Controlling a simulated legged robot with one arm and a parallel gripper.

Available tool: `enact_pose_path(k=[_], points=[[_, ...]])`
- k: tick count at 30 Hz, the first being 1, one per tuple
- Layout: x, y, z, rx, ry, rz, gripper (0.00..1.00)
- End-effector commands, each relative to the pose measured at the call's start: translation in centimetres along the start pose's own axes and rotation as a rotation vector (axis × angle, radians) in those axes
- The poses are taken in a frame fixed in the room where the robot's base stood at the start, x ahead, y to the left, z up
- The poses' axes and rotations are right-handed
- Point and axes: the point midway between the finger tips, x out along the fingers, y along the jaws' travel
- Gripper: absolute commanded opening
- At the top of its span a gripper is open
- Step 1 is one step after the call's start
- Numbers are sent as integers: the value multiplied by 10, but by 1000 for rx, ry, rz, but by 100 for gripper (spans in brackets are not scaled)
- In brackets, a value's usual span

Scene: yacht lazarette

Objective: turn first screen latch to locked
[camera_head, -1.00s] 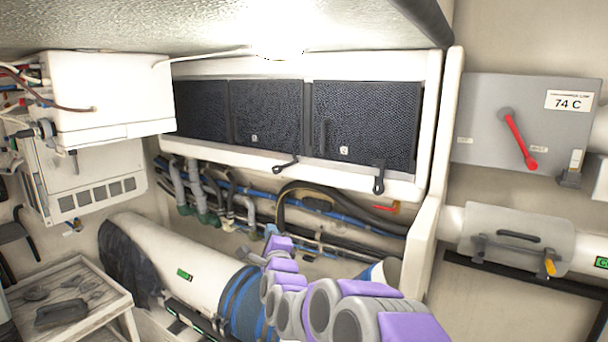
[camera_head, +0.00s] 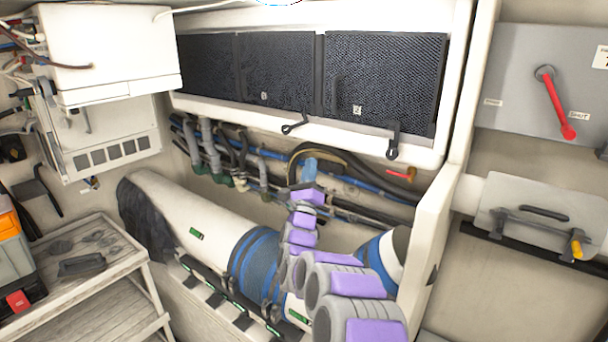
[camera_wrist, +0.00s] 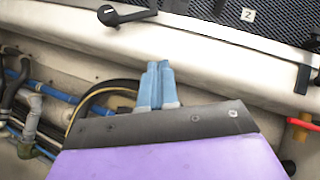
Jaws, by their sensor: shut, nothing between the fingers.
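Dark mesh screens (camera_head: 275,70) sit in a white frame; a numbered tag 2 (camera_wrist: 248,15) marks the right one. The left screen latch (camera_head: 294,123) is a small black lever with a ringed end, lying at a slant along the lower frame edge; it also shows in the wrist view (camera_wrist: 127,15). The right screen latch (camera_head: 393,140) hangs straight down, and part of it shows in the wrist view (camera_wrist: 305,70). My gripper (camera_head: 309,170) is below the left latch and apart from it. Its blue fingers (camera_wrist: 158,70) are shut and empty.
Hoses and blue pipes (camera_head: 340,175) run below the screens, with a small red tap handle (camera_head: 402,173). A white ledge and upright (camera_head: 430,240) stand at right, beside a red lever (camera_head: 555,100). A slatted bench (camera_head: 90,260) is at lower left.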

Motion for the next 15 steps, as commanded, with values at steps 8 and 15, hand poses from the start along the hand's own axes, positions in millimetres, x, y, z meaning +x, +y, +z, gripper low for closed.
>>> enact_pose_path(k=[8, 15], points=[[29, 7, 3, -4, -3, 5, 0], [53, 6, 3, -3, -3, 3, 0]])
